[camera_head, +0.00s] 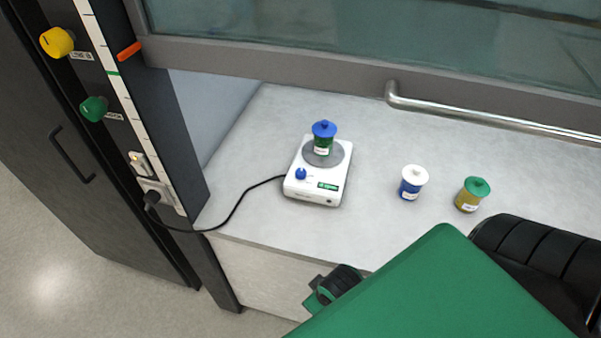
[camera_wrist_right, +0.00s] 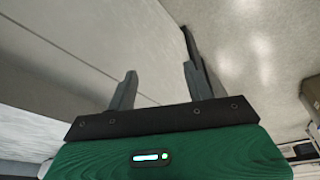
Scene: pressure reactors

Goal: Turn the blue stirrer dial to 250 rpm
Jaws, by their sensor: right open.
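The blue stirrer dial (camera_head: 300,174) is on the front left of a white stirrer (camera_head: 316,190) on the bench. Its pointer setting is too small to read. A jar with a blue lid (camera_head: 324,130) stands on the stirrer's round grey plate. My right gripper shows in the right wrist view (camera_wrist_right: 158,82), its two dark fingers apart with nothing between them. In the head view my green and black right arm fills the lower right, in front of the bench, and the gripper's fingertips cannot be made out there. My left gripper is in neither view.
A white-lidded blue jar (camera_head: 412,184) and a green-lidded yellow jar (camera_head: 472,194) stand right of the stirrer. A black cable (camera_head: 240,204) runs left to a socket. The raised sash with its rail (camera_head: 480,117) crosses above the bench.

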